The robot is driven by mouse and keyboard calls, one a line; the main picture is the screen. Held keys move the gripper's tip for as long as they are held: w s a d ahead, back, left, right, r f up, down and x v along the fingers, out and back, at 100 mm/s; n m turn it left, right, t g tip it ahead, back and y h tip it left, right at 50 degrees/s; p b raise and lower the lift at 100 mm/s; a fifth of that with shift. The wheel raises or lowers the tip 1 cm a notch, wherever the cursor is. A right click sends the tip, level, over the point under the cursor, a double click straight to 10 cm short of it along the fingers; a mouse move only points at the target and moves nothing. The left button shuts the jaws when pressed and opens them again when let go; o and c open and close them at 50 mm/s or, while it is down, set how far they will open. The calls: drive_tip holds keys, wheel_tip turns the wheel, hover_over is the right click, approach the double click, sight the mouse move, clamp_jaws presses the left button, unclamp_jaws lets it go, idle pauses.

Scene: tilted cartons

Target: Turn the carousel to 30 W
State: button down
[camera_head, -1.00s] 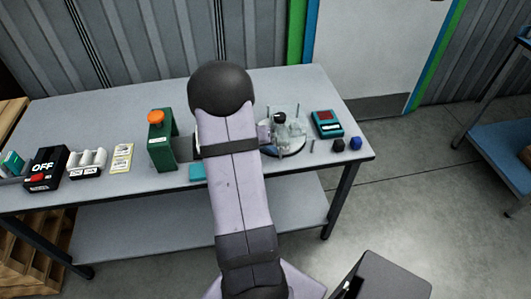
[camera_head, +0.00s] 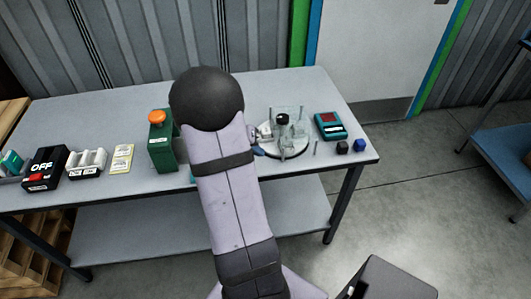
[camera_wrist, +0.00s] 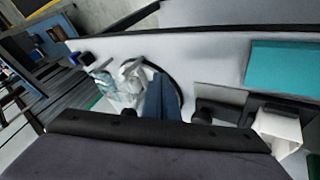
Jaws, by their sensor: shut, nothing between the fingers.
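The carousel (camera_head: 287,154) is a round light disc on the right part of the table, with clear upright panels, a dark knob (camera_head: 282,119) at its middle and small pale items on it. I cannot read any wattage marking. In the wrist view the carousel (camera_wrist: 113,101) is at the left, partly covered by my gripper. My gripper's blue fingers (camera_wrist: 156,75) are together and empty. They reach the disc's near edge; I cannot tell whether they touch anything there. In the head view the blue fingertips (camera_head: 258,150) show at the disc's left edge, and my arm hides the rest.
A teal meter (camera_head: 330,126), a black cube (camera_head: 342,147) and a blue cube (camera_head: 360,145) lie right of the carousel. A green box with an orange button (camera_head: 161,145) stands left of my arm. A black OFF box (camera_head: 44,169) is farther left. A teal pad (camera_wrist: 285,68) shows in the wrist view.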

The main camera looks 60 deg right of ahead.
drive_tip(key=s+v, duration=0.1)
drive_tip(key=v, duration=0.6)
drive_tip(key=shift+a+r, duration=0.2)
drive_tip(key=shift+a, duration=0.1)
